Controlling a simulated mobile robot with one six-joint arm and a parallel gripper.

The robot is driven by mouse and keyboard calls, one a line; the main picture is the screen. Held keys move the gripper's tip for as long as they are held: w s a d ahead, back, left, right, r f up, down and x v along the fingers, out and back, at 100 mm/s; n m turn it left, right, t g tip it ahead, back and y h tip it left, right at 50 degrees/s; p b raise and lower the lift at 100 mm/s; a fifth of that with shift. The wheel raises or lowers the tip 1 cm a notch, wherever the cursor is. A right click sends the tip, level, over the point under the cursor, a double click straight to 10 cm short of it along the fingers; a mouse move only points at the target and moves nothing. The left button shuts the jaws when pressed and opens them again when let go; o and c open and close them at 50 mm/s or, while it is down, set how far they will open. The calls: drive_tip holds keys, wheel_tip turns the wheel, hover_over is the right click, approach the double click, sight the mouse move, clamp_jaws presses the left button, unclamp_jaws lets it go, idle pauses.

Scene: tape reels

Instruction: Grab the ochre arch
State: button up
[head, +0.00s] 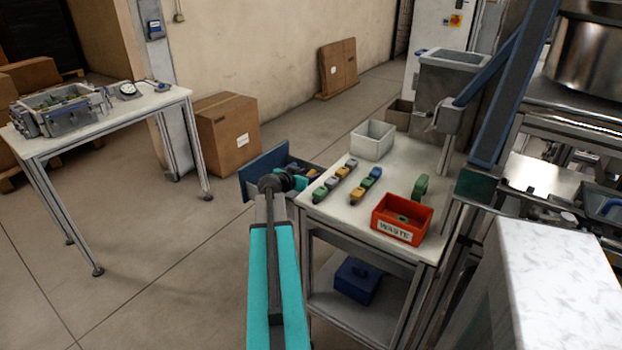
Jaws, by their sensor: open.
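Two small ochre pieces lie among the coloured pieces on the white bench: one ochre piece (344,172) in the left row, and another ochre piece (357,195) at the near end of the right row. They are too small for me to tell which is an arch. My gripper (299,182) is at the bench's left edge, left of both rows and apart from them. It is open; its fingers are small and partly hidden behind my wrist, and I see nothing held.
The bench (337,216) also carries a white bin (373,139), a red waste box (401,228), a green piece (420,187), and green, blue and grey pieces in the rows. An open blue-fronted drawer (262,169) sticks out left, behind my wrist. A metal post (506,90) rises at right.

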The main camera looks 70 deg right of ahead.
drive_tip(key=shift+c, duration=0.3)
clamp_jaws()
idle(0.3)
wheel_tip(320, 180, up, 10)
drive_tip(key=b, duration=0.1)
idle(0.9)
idle(0.5)
